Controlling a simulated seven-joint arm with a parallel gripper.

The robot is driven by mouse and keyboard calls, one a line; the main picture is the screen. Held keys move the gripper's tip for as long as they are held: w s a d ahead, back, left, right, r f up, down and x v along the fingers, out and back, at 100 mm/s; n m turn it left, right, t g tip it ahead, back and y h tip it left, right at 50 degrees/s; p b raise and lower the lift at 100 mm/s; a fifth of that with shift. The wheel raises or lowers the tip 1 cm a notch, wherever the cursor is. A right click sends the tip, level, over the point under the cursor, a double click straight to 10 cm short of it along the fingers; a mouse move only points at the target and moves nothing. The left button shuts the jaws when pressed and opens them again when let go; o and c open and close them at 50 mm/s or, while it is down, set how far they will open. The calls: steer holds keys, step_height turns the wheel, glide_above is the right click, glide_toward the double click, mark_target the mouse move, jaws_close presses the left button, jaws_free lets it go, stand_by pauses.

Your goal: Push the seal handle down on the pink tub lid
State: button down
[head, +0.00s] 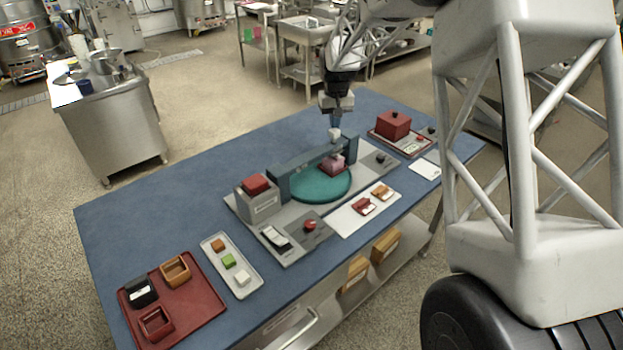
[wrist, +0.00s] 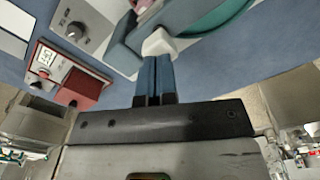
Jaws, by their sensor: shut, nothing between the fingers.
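The pink tub (head: 332,166) stands on the teal turntable (head: 312,188), under the dark blue bridge (head: 300,173). A corner of the pink tub also shows at the top of the wrist view (wrist: 144,7). A white handle (head: 334,134) sits at the bridge, above and behind the tub; it also shows in the wrist view (wrist: 158,42). My gripper (head: 336,122) is shut and empty, its blue fingers pointing down at the white handle. In the wrist view the fingertips (wrist: 154,60) overlap the handle; I cannot tell whether they touch it. The lid's details are too small to tell.
A grey box with a red top (head: 257,185) stands left of the turntable. A dark red box (head: 393,124) on a red tray is at the right. A red tray of small boxes (head: 190,300) and a white tray of blocks (head: 222,247) lie front left. The back left tabletop is clear.

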steer(key=shift+f, duration=1.1)
stand_by(1.3)
steer(key=shift+r, duration=3.75)
steer(key=shift+r, duration=0.6)
stand_by(1.2)
